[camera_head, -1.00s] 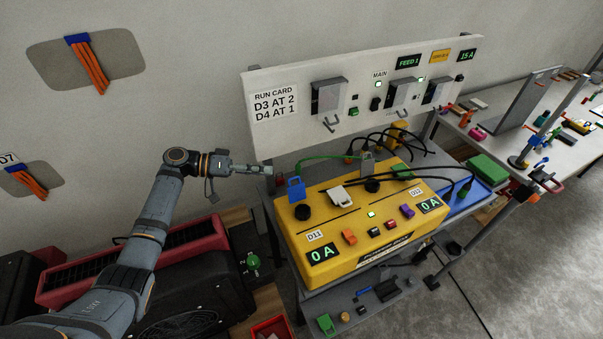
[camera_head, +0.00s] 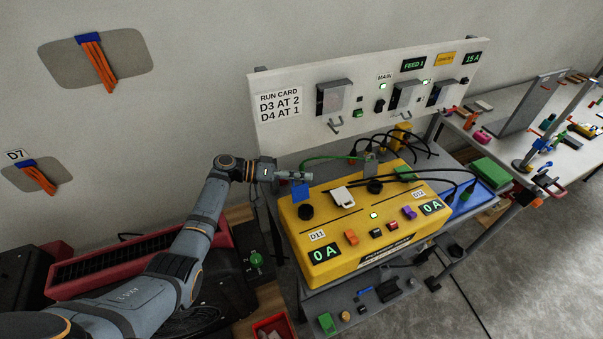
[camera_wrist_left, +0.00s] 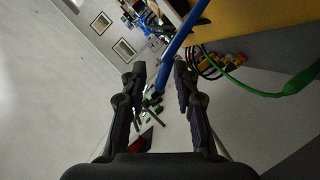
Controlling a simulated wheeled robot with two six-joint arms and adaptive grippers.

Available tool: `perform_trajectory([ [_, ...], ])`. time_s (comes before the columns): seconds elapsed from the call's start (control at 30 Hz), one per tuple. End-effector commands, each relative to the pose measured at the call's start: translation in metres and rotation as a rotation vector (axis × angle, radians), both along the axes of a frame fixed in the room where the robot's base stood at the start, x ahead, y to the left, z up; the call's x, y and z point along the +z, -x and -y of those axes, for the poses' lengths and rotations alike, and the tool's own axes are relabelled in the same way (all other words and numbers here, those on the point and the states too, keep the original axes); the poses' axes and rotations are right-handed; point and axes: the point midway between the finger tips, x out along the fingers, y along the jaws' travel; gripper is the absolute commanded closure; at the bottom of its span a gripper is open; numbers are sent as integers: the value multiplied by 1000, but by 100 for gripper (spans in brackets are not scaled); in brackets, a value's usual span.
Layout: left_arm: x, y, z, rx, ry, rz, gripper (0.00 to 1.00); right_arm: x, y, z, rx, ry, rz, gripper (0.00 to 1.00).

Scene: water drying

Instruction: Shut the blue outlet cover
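The blue outlet cover (camera_head: 301,192) stands raised at the back left corner of the yellow power box (camera_head: 325,227), by a dark round outlet (camera_head: 306,212). My left gripper (camera_head: 300,176) is at the cover's upper edge in the head view. In the left wrist view the left gripper (camera_wrist_left: 159,72) is open, its two dark fingers apart. The blue cover (camera_wrist_left: 182,33) shows there edge-on as a thin strip reaching into the gap between the fingers. I cannot tell whether a finger touches it. My right gripper is not in view.
A white cover (camera_head: 342,195) stands on the box beside another dark outlet (camera_head: 375,187). A green cable (camera_head: 330,158) arches behind the box, and it also shows in the left wrist view (camera_wrist_left: 240,90). The white panel (camera_head: 290,128) rises behind.

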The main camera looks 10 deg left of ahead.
Motion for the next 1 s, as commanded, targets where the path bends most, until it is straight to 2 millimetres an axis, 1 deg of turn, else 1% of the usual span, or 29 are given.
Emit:
perform_trajectory([
  [0.1, -1, -1, 3, 0, -1, 1, 70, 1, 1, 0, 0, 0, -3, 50],
  [0.27, -1, -1, 3, 0, -1, 1, 70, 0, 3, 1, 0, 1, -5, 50],
  [0.3, -1, -1, 3, 0, -1, 1, 71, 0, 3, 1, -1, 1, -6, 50],
  [0.5, -1, -1, 3, 0, -1, 1, 99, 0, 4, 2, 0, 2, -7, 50],
  [0.53, -1, -1, 3, 0, -1, 1, 100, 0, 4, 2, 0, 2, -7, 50],
  [1.0, -1, 0, 3, -1, -3, 3, 100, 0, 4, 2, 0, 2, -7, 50],
])
